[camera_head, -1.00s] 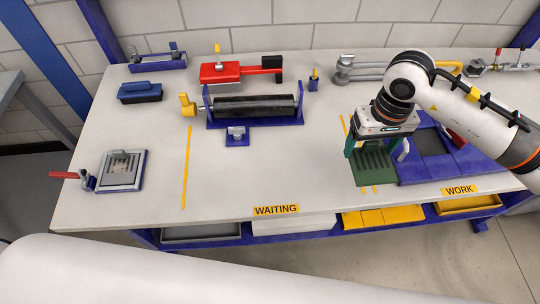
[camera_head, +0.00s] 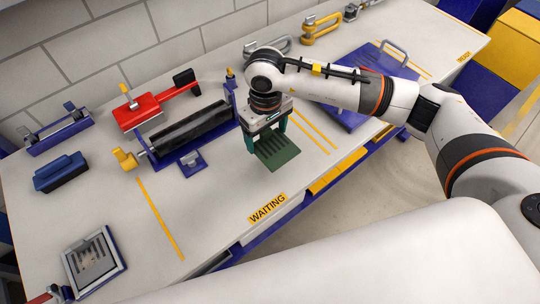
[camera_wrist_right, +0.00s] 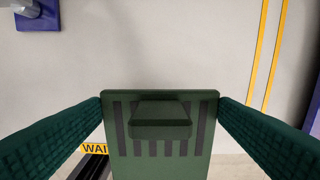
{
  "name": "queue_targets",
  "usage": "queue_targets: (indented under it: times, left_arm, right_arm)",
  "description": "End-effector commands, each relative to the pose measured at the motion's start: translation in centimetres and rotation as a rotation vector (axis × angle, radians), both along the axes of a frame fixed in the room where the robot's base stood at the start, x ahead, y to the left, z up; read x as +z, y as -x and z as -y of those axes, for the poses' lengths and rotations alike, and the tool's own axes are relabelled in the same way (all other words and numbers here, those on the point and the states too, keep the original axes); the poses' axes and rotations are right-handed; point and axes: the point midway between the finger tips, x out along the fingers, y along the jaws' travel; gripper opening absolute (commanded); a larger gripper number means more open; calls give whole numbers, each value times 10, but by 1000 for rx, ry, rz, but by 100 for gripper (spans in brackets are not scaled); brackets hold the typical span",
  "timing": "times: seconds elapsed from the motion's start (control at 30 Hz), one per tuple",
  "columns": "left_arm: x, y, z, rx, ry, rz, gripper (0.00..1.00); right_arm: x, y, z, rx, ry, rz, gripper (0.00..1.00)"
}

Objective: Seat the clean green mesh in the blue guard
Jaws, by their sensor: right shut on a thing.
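The green mesh (camera_head: 279,152) is a flat, dark green slotted plate with a raised block on it. My right gripper (camera_head: 266,133) is shut on it, with a finger at each side edge. The right wrist view shows the mesh (camera_wrist_right: 160,155) between both fingers, over the pale bench top. I cannot tell the exact gap to the bench. The blue guard (camera_head: 350,112) appears to be the blue panel with a grey handle at the right, partly hidden behind my right arm. The mesh is apart from it, to its left. My left gripper is not in view.
A blue-framed black roller (camera_head: 195,132) stands left of the mesh, with a red tool (camera_head: 150,108) behind it. A blue brush (camera_head: 60,172) and a framed grey plate (camera_head: 92,262) are farther left. Clear bench lies around the WAITING label (camera_head: 267,208).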

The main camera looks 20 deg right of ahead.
Motion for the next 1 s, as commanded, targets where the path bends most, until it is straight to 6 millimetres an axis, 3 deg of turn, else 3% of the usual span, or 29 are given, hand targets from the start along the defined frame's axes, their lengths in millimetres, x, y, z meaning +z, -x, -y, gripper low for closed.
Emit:
queue_targets:
  times: [0.53,1.0]
  left_arm:
    - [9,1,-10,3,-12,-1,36]
    - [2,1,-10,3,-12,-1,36]
  right_arm:
    - [-69,0,0,0,2,-2,59]
    - [-78,0,0,1,0,2,59]
